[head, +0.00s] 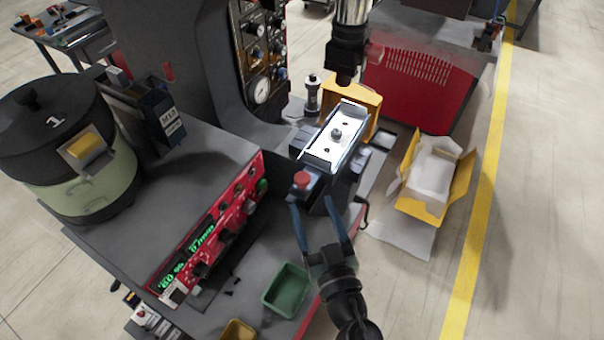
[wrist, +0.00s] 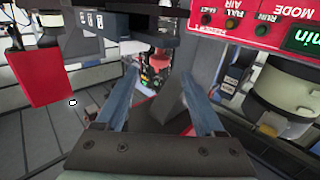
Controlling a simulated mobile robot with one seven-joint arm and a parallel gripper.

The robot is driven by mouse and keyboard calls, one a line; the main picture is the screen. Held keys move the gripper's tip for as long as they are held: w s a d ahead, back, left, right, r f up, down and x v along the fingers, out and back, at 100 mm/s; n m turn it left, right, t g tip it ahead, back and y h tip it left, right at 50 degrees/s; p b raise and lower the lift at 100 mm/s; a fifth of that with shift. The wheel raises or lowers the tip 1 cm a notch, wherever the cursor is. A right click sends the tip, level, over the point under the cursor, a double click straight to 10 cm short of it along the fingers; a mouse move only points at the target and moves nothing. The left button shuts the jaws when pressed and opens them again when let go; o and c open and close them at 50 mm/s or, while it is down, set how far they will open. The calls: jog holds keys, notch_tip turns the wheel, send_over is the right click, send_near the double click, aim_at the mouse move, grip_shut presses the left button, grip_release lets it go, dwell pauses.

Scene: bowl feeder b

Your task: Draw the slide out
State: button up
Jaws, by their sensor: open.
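The slide appears to be the bright metal plate (head: 347,118) on top of a dark fixture at the middle of the head view, with a small round knob (head: 336,133) on it. A red knob (head: 301,180) sits at the fixture's near end. My gripper (head: 312,202) is open, its two blue-grey fingers apart just in front of that near end. The left fingertip is close below the red knob; I cannot tell whether they touch. In the wrist view my gripper (wrist: 158,75) has nothing clearly held between its fingers. The slide cannot be made out there.
A red control panel (head: 205,240) with green displays is left of my gripper, and a round bowl feeder (head: 80,190) stands beyond it. A green bin (head: 287,290) lies below. A yellow box (head: 437,175) is on the floor at right. A dark vertical tool (head: 346,50) hangs behind the plate.

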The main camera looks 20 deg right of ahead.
aim_at(305, 185)
jog(key=w, duration=0.5)
jog(key=w+d, duration=0.1)
jog(key=w, duration=0.2)
jog(key=shift+w, duration=0.15)
grip_shut()
dwell(1.1)
